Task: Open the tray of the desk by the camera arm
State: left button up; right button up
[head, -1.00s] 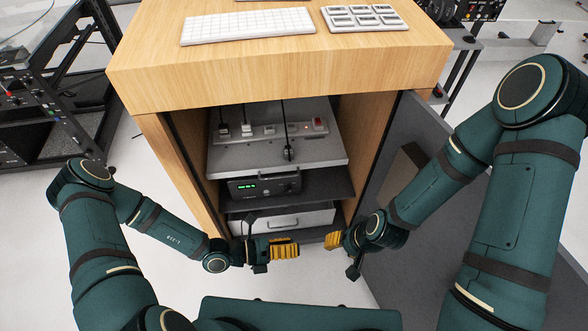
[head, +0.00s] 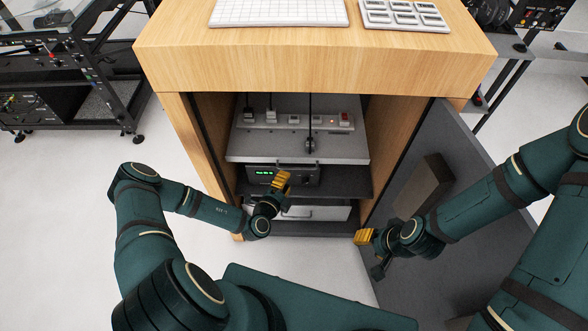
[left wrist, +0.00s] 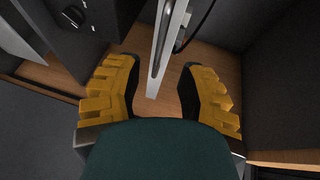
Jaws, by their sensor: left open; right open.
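The wooden desk (head: 310,62) has an open lower compartment. Low inside it is a white-fronted tray (head: 338,213) with a bar handle, pushed in under the shelves. My left gripper (head: 282,182) is open and points into the compartment, covering the tray's left part in the head view. In the left wrist view its yellow fingers (left wrist: 160,95) are spread, with the white tray front (left wrist: 166,60) and its handle showing ahead between them. I cannot tell whether they touch. My right gripper (head: 364,237) is open and empty near the compartment's right front edge.
A dark grey door (head: 455,225) stands open at the right, beside my right arm. Above the tray are a black device with a green display (head: 265,172) and a grey shelf (head: 300,150) with a power strip. A keyboard (head: 280,11) lies on the desk.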

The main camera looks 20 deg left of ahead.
aim_at(293, 168)
pick_arm(q)
jog(key=shift+b+x, duration=0.75)
jog(key=shift+x, duration=2.95)
jog(key=shift+o, duration=0.3)
jog(key=shift+r, duration=0.1)
grip_shut()
